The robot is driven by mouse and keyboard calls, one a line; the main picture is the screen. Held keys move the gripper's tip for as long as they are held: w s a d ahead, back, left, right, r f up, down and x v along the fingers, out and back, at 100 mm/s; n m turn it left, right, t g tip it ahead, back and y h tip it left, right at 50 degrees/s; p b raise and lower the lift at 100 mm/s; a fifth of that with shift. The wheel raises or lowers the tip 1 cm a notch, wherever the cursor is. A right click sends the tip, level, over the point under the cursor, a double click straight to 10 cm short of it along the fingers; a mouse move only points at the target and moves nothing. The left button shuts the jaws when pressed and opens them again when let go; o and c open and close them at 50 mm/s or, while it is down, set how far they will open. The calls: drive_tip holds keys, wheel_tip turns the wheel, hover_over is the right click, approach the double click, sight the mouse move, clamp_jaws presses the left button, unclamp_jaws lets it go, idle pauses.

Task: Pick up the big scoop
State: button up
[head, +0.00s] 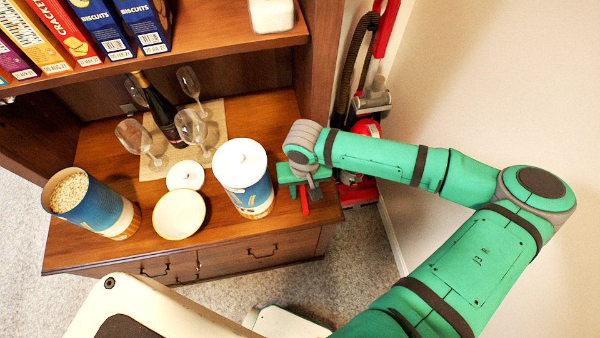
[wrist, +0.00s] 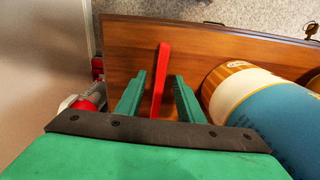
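The big scoop shows as a narrow red handle (wrist: 160,82) in the wrist view, above the wooden cabinet top. In the head view a bit of the red (head: 304,202) shows just below my gripper (head: 301,183), near the cabinet's right front corner. In the wrist view my gripper (wrist: 159,84) is open, with one green finger on each side of the handle and a gap on both sides. The rest of the scoop is hidden behind my gripper, so its bowl does not show.
A lidded blue canister (head: 243,178) stands close left of my gripper. An open canister of oats (head: 92,203), a bowl (head: 180,214), a small lidded white pot (head: 185,175), several glasses and a dark bottle (head: 160,108) stand farther left. A red vacuum cleaner (head: 368,128) stands right of the cabinet.

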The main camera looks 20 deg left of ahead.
drive_tip(key=shift+f, duration=0.4)
drive_tip(key=shift+c, duration=0.3)
clamp_jaws()
drive_tip(key=shift+r, duration=0.1)
